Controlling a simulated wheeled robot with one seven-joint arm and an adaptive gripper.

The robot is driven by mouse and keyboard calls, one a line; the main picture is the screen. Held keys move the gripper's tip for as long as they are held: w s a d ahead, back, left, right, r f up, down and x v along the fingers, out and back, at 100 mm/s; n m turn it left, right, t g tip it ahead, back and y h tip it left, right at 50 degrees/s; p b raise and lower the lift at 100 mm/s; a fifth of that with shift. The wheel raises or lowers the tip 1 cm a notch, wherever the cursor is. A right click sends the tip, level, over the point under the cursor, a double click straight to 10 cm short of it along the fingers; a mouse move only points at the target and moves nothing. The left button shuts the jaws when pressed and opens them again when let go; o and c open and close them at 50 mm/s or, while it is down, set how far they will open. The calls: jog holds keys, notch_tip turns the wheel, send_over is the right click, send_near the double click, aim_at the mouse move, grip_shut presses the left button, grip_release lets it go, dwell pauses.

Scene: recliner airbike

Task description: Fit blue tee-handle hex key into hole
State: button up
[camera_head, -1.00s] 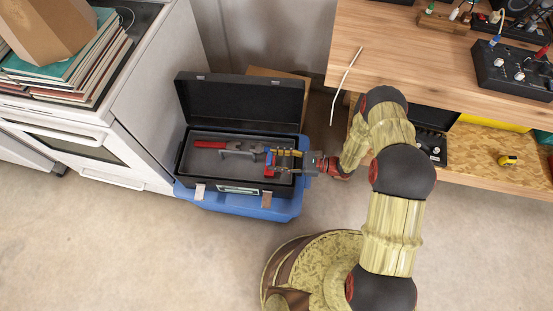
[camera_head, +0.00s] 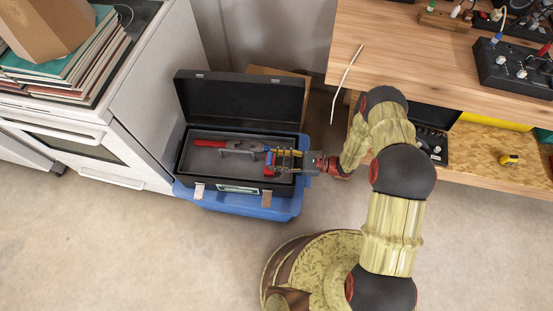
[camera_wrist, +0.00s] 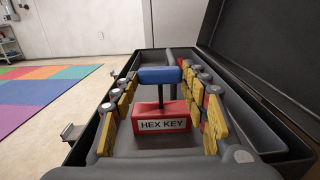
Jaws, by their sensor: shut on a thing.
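The blue tee-handle hex key (camera_wrist: 160,75) is upright in the wrist view, its blue crossbar on top and a dark shaft below. The shaft runs down to the red block (camera_wrist: 162,119) labelled HEX KEY. I cannot tell whether its tip is inside a hole. My gripper (camera_wrist: 160,82) has its yellow-padded fingers on either side of the handle and is shut on it. In the head view my gripper (camera_head: 283,161) is low over the right part of the open black toolbox (camera_head: 236,188), at the small red block (camera_head: 269,170). The fingers hide part of the key there.
A red-handled tool (camera_head: 200,143) lies in the toolbox to the left. The toolbox lid (camera_head: 240,98) stands open at the back. The box rests on a blue container (camera_head: 243,208) between the white stove (camera_head: 80,150) and the wooden workbench (camera_head: 400,40).

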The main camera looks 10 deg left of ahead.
jog(key=shift+f+b, duration=0.6)
dwell(0.9)
dwell(0.4)
jog(key=o, duration=0.9)
jog(key=shift+c, duration=0.2)
jog(key=shift+r, duration=0.1)
jog(key=shift+r+p, duration=0.7)
jog(key=shift+r, duration=0.25)
jog(key=o, duration=0.3)
jog(key=shift+o, duration=1.4)
